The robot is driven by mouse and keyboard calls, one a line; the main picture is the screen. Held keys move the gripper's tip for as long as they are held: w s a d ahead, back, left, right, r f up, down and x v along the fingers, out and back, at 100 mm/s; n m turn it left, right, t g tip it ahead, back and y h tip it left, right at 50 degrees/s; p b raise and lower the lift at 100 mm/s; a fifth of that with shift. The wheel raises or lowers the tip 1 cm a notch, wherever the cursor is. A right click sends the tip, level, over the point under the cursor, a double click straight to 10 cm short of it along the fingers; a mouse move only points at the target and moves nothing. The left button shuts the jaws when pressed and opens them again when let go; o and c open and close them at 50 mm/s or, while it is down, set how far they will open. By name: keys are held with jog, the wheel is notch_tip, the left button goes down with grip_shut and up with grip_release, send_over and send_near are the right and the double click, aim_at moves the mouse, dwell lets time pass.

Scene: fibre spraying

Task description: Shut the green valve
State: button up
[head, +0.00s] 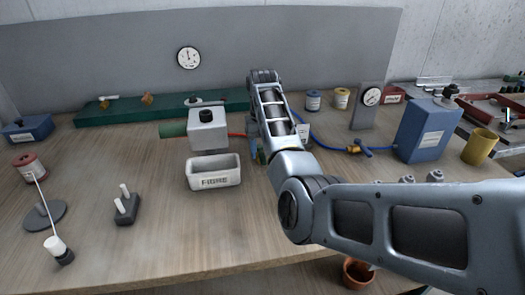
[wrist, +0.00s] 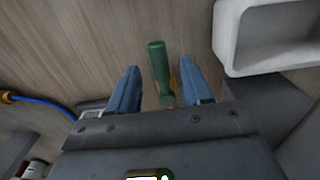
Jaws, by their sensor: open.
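The green valve shows in the wrist view as a green handle (wrist: 157,62) with a bit of brass or yellow beside it. My gripper (wrist: 160,70) is open, its two blue fingers on either side of the handle with a gap to each. In the head view my gripper (head: 257,152) is mostly hidden behind my arm, low over the table right of the white tray. The green valve itself is hidden there by my arm.
The white tray labelled FIBRE (head: 213,172) stands close to my gripper; its rim also shows in the wrist view (wrist: 232,60). A grey spray unit (head: 208,132) is above it. A blue-handled valve (head: 359,147) on a blue hose and a blue tank (head: 425,130) stand right.

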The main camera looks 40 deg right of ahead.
jog(key=shift+f, duration=0.6)
grip_shut()
dwell(0.3)
